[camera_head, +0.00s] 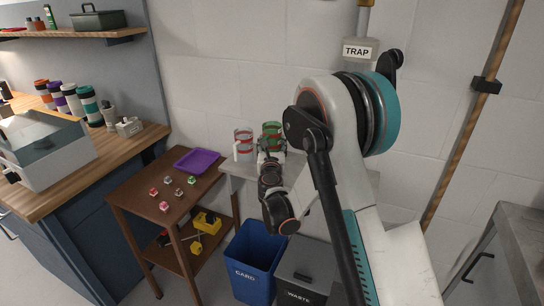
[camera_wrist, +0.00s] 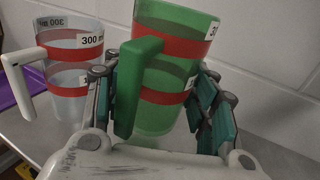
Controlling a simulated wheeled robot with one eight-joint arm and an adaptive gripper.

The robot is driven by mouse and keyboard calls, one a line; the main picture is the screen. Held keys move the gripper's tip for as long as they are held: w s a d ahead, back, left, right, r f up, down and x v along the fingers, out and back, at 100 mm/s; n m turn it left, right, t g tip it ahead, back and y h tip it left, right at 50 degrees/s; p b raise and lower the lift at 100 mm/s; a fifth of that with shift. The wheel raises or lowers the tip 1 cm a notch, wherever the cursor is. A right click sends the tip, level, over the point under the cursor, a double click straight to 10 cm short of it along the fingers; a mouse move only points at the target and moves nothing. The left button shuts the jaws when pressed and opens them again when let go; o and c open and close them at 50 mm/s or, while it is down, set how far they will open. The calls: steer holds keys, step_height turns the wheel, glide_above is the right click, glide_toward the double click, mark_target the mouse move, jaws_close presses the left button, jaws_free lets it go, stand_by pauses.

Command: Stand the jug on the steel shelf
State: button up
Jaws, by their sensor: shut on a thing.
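A green jug (camera_head: 271,130) with red bands is in my gripper (camera_head: 270,149). In the wrist view the green jug (camera_wrist: 172,75) stands upright between the finger pads of my gripper (camera_wrist: 162,108), its handle towards the camera. The grip is shut on its body. A clear jug (camera_head: 243,144) with red bands and a white handle stands just left of it on a grey metal-looking shelf (camera_head: 232,168); this clear jug (camera_wrist: 68,60) also shows in the wrist view. The green jug's base is hidden by my gripper, so I cannot tell whether it touches the shelf.
A brown side table (camera_head: 130,196) with a purple tray (camera_head: 197,160) and several small blocks is left of the shelf. Blue CARD (camera_head: 252,262) and grey WASTE (camera_head: 303,273) bins stand below. A grey table (camera_head: 525,235) is at the far right. The wall is close behind.

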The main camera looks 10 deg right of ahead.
step_height(320, 180, down, 4)
steer(key=shift+r+b, duration=0.1)
steer(key=shift+b, duration=0.55)
steer(key=o, duration=1.5)
steer(key=shift+s, duration=0.1)
steer(key=p+v, duration=0.2)
steer(key=v, duration=0.5)
steer(key=shift+s, duration=0.15)
steer(key=shift+a, duration=0.1)
